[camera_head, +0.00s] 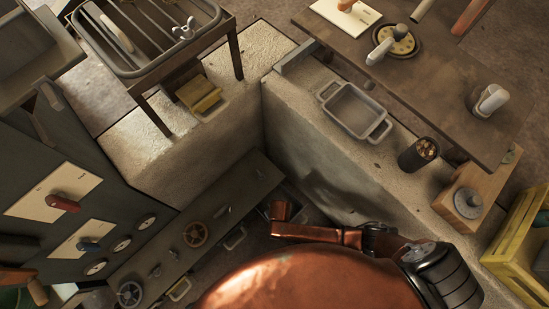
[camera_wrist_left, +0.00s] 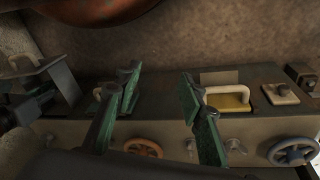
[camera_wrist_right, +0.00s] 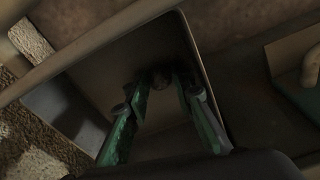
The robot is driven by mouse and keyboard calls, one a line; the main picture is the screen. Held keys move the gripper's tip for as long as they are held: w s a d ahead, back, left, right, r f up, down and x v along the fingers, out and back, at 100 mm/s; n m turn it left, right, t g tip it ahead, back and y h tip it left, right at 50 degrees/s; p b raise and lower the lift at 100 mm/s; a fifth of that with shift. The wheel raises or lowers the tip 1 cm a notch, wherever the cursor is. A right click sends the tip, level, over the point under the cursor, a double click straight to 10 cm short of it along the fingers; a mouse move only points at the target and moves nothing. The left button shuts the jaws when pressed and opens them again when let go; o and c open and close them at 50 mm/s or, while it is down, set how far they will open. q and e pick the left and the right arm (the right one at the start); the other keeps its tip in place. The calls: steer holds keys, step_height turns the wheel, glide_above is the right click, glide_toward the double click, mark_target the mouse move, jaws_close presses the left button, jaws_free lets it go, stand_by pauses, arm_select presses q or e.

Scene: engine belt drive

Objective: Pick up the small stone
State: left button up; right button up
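A small dark rounded lump (camera_wrist_right: 162,77), which may be the small stone, shows at the fingertips of my right gripper (camera_wrist_right: 162,88) in the right wrist view. The fingers are partly apart with the lump between or just beyond their tips. The view is too dark to tell whether they touch it. My left gripper (camera_wrist_left: 160,85) is open and empty in the left wrist view, above a panel with handwheels. Neither gripper shows clearly in the head view.
A metal tray (camera_head: 352,112) and a dark cup with bits in it (camera_head: 418,154) stand on the stone ledge. A yellow crate (camera_head: 525,245) stands at right. A large copper body (camera_head: 310,280) fills the bottom.

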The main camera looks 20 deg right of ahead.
jaws_close()
